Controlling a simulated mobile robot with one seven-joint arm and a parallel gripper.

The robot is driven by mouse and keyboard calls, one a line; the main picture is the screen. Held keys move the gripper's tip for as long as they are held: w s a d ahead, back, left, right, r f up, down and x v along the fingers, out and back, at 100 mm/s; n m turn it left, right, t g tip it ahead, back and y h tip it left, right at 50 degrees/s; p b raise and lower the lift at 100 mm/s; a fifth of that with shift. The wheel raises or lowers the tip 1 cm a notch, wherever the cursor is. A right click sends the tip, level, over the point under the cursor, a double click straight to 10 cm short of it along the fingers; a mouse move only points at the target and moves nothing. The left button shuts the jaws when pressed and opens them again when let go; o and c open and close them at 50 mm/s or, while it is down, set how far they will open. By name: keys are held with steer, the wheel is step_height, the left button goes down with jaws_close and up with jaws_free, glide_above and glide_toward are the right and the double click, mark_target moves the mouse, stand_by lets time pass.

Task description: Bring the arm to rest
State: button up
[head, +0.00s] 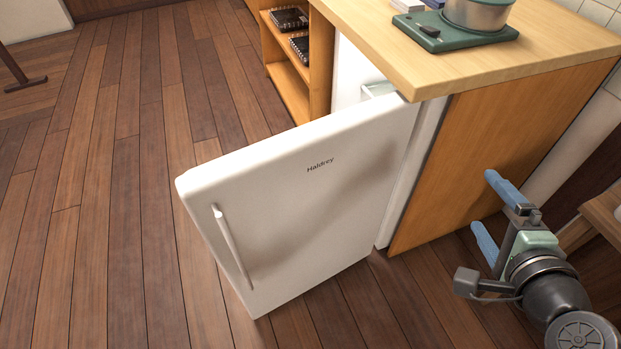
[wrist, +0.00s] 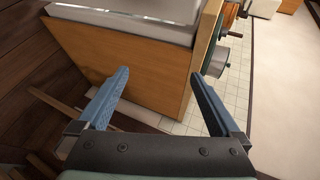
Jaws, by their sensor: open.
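My gripper (head: 487,217) is at the right of the head view, beside the wooden side panel (head: 480,150) of the counter. Its two blue fingers are spread apart with nothing between them. In the wrist view my gripper (wrist: 160,100) is also open and empty, and the wooden panel (wrist: 120,60) shows beyond the fingers. I cannot tell the exact gap between the fingers and the panel.
A white fridge door (head: 300,200) with a bar handle stands open into the room. A hot plate (head: 455,35) with a pot (head: 478,12) sits on the wooden countertop (head: 560,40). A low shelf (head: 290,85) holds dark items.

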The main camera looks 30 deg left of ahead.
steer(key=s+a+f+m+g+y+b, duration=0.1)
steer(key=s+f+m+y+b, duration=0.4)
steer(key=f, duration=0.8)
steer(key=s+f+m+g+y+b, duration=0.1)
steer(key=s+f+m+y+b, duration=0.15)
steer(key=s+f+b, duration=0.85)
steer(key=s+a+f+m+g+y+b, duration=0.1)
steer(key=s+f+m+y+b, duration=0.4)
steer(key=f, duration=1)
steer(key=w+a+h+b, duration=0.2)
steer(key=w+a+b, duration=0.1)
steer(key=w+a, duration=0.3)
steer(key=a+n, duration=0.1)
steer(key=a, duration=0.1)
steer(key=shift+w+a+r+b, duration=0.15)
steer(key=shift+a+r+b, duration=0.15)
steer(key=shift+a+b, duration=0.05)
steer(key=shift+h, duration=0.25)
steer(key=p+v, duration=0.3)
steer(key=v, duration=0.7)
steer(key=shift+d+r, duration=0.1)
